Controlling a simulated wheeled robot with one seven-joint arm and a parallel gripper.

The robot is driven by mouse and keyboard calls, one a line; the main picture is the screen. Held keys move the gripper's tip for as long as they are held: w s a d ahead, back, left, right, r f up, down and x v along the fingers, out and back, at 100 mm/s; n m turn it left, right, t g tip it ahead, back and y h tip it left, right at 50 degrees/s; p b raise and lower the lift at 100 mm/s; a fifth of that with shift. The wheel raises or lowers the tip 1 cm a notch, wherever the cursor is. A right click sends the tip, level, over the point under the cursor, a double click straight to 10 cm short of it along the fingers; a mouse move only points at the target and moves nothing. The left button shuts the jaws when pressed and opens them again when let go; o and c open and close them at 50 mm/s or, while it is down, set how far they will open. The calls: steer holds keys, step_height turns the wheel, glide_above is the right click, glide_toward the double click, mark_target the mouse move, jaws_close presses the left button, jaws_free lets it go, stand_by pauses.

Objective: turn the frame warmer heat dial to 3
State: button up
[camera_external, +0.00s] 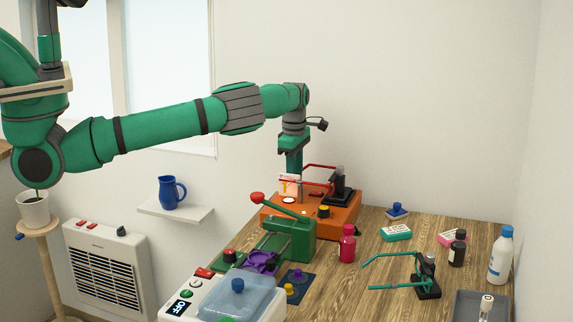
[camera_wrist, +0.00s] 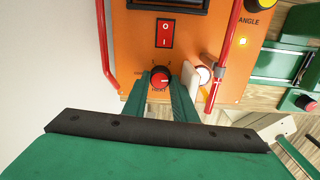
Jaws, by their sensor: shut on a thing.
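The orange unit (camera_external: 345,217) stands at the back left of the wooden bench. In the wrist view its orange panel (camera_wrist: 140,50) carries a red heat dial (camera_wrist: 160,77) with a white mark, labelled HEAT. My gripper (camera_wrist: 161,82) is shut on the dial, one green finger on each side.
A red power switch (camera_wrist: 165,33) sits above the dial. Red spectacle frames (camera_external: 320,167) on a black stand (camera_external: 341,194) lie close to my gripper. A green machine (camera_external: 290,238) with a red-knobbed lever stands in front. A red bottle (camera_external: 347,246) is to the right.

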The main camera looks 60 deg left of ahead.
steer(key=shift+r+m, duration=0.1)
steer(key=shift+m, duration=0.3)
steer(key=o, duration=1)
steer(key=shift+o, duration=0.2)
step_height(320, 180, up, 11)
steer(key=shift+s+d, duration=0.15)
